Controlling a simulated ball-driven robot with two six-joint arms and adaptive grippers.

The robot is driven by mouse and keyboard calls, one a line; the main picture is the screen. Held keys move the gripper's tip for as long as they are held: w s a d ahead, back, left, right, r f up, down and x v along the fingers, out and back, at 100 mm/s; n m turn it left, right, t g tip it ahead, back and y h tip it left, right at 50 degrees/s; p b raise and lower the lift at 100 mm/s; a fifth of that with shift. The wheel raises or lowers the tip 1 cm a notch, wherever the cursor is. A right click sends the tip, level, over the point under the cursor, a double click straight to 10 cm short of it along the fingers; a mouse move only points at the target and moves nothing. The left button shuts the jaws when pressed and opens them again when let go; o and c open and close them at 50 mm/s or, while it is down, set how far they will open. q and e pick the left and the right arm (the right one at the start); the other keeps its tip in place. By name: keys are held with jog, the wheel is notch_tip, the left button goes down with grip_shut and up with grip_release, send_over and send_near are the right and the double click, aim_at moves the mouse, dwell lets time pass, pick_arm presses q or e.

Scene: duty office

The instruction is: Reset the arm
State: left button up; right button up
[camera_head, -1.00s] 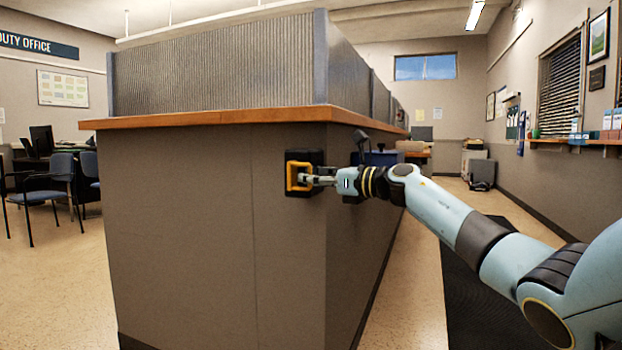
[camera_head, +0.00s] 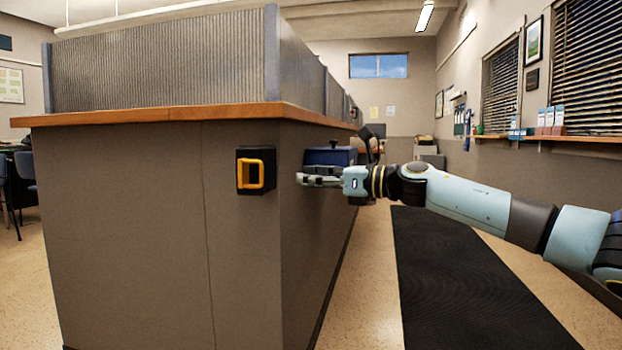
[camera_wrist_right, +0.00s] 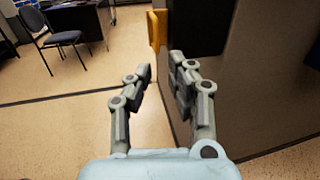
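My right arm reaches in from the right in the head view. My right gripper (camera_head: 306,180) is beside the corner of the counter, to the right of a yellow handle (camera_head: 257,174) on a black mount, and apart from it. In the right wrist view the fingers of my right gripper (camera_wrist_right: 160,80) stand apart with nothing between them. My left gripper is not in view.
The brown counter (camera_head: 130,230) with a wooden top stands close on the left of my right arm. A dark blue box (camera_head: 330,156) is behind the gripper. A black mat (camera_head: 460,270) lies on the floor at right. Chairs (camera_wrist_right: 55,38) stand far left.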

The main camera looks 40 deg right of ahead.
dwell(0.5)
